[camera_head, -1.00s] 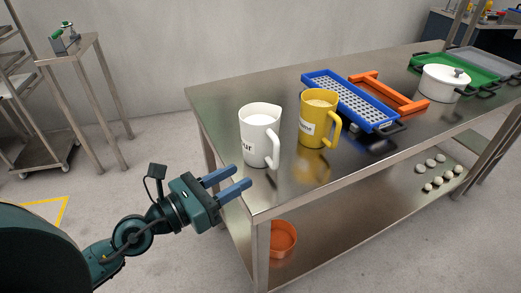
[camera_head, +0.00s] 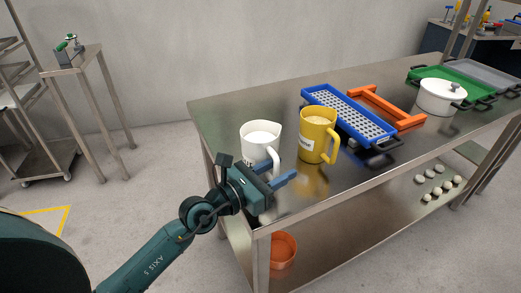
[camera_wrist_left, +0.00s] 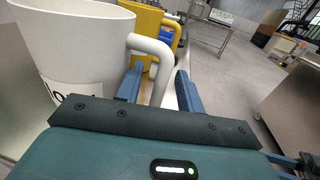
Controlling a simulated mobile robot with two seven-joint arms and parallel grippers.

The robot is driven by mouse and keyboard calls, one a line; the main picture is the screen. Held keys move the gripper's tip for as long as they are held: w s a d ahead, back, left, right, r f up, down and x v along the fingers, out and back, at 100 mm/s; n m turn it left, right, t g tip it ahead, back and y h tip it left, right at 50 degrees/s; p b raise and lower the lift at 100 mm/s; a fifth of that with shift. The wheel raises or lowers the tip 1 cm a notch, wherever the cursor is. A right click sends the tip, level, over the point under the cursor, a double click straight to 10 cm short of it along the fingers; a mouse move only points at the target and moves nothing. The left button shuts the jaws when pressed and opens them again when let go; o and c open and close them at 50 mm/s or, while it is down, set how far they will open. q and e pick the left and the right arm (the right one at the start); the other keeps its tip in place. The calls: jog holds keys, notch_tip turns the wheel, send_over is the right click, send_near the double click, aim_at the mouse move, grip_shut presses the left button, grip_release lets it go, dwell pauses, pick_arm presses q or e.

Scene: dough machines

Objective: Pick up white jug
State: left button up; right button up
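The white jug (camera_head: 260,138) stands upright on the near left end of the steel table, its handle towards the table's front edge. My left gripper (camera_head: 284,173) is at the jug's handle side, its lower part hidden behind the gripper in the head view. In the left wrist view the white jug (camera_wrist_left: 75,40) fills the upper left. Its handle (camera_wrist_left: 152,45) reaches down between the two blue fingers of my left gripper (camera_wrist_left: 158,86), which are apart. I cannot tell whether a finger touches the handle.
A yellow jug (camera_head: 318,133) stands close to the right of the white jug. Behind it lie a blue perforated tray (camera_head: 345,108) and an orange frame (camera_head: 388,106). A white pot (camera_head: 440,97) stands farther right. An orange bowl (camera_head: 283,250) is on the lower shelf.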

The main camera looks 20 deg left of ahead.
pick_arm(q)
jog(key=shift+x, duration=0.8)
jog(key=shift+c, duration=0.3)
grip_shut()
dwell(0.5)
